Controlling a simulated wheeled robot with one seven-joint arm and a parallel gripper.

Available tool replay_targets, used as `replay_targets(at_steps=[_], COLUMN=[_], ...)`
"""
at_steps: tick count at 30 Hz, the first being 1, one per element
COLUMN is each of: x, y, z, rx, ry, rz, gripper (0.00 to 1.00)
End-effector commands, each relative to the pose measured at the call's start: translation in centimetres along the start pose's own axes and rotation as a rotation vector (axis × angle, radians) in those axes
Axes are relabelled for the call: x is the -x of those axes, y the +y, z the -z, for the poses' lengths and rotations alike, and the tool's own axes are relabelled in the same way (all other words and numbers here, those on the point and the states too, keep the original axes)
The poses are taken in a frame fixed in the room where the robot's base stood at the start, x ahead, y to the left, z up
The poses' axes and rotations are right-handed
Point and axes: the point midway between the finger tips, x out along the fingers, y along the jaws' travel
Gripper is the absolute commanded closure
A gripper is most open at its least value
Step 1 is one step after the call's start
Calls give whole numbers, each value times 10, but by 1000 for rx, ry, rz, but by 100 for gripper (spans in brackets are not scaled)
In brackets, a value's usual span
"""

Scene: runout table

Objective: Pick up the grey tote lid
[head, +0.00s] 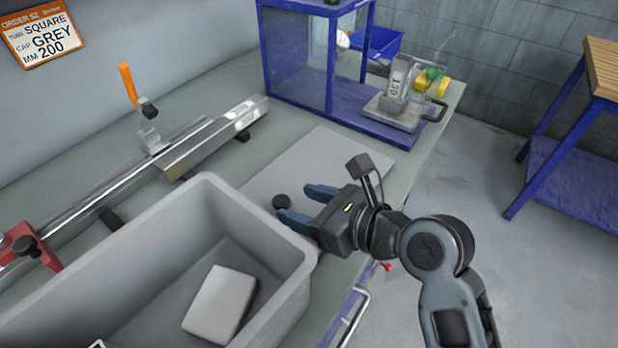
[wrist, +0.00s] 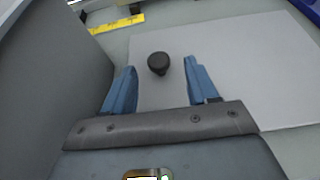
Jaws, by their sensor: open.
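The grey tote lid (head: 325,155) is a flat light-grey panel lying on the table behind the grey tote. A round black knob (head: 281,201) stands up from it near the tote; in the wrist view the knob (wrist: 158,63) shows on the lid's pale surface (wrist: 235,60). My gripper (head: 295,201) is open and empty, its blue fingers low over the lid and pointing left. In the wrist view the knob appears in line with the gap between my fingertips (wrist: 161,72), at or just beyond the tips. Contact is not visible. My gripper hides part of the lid.
The open grey tote (head: 290,262), holding a pale block (head: 219,305), stands close beside my gripper; its wall (wrist: 45,80) fills the wrist view's left. A metal rail (head: 190,150) with an orange-handled clamp lies behind. A blue-framed clear box (head: 300,60) and a gauge stand (head: 395,105) are farther back.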

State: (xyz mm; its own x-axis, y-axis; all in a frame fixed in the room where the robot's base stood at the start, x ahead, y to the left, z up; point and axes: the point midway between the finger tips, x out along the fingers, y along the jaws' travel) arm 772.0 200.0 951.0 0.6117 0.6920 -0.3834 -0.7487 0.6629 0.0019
Motion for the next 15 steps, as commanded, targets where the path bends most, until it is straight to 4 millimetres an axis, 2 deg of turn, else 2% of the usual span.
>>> replay_targets(at_steps=[10, 15], x=[-44, -57], y=[4, 3], z=[1, 1], rx=[2, 2], ry=[-1, -1], rz=[-1, 0], gripper=[42, 42])
